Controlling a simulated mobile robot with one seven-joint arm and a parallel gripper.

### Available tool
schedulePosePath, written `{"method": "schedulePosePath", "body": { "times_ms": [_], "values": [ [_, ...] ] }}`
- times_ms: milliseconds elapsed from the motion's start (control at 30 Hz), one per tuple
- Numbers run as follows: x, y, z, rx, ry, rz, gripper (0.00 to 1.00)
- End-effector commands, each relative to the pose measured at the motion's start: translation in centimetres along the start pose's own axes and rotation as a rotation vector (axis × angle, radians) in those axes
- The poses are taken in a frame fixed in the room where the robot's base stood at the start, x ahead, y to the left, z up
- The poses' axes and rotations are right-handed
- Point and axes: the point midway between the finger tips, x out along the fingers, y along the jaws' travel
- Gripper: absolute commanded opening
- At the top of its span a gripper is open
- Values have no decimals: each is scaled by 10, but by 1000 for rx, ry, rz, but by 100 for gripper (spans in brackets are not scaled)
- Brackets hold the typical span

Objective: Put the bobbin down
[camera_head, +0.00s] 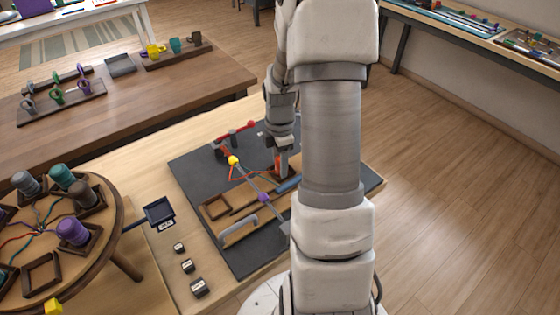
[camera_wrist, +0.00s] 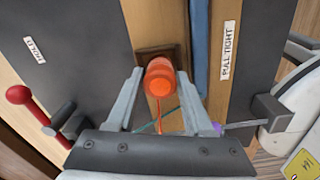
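The orange bobbin (camera_wrist: 160,80) stands between the two fingers of my gripper (camera_wrist: 160,88), which look closed against its sides. An orange cord runs from it toward the camera. Behind it in the wrist view is a brown square holder (camera_wrist: 151,51); I cannot tell whether the bobbin's base rests in it. In the head view the orange bobbin (camera_head: 279,161) is small and partly hidden by my gripper (camera_head: 282,165), low over the dark board (camera_head: 200,180).
A lever with a red ball (camera_wrist: 18,95) stands left of my gripper, and a blue bar (camera_wrist: 200,45) lies just right of the holder. An empty wooden frame (camera_head: 215,207) is on the board. A round table (camera_head: 118,215) with several bobbins stands at the left.

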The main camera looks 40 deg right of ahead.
Motion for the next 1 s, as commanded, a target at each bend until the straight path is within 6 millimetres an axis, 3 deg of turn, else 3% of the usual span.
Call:
{"method": "schedulePosePath", "body": {
  "times_ms": [33,100,467,567,1000],
  "values": [
    [0,0,0,0,0,0,63],
    [0,0,0,0,0,0,73],
    [-6,0,0,0,0,1,73],
    [-18,1,0,1,0,2,73],
    [-109,1,0,0,-1,4,73]
  ]
}}
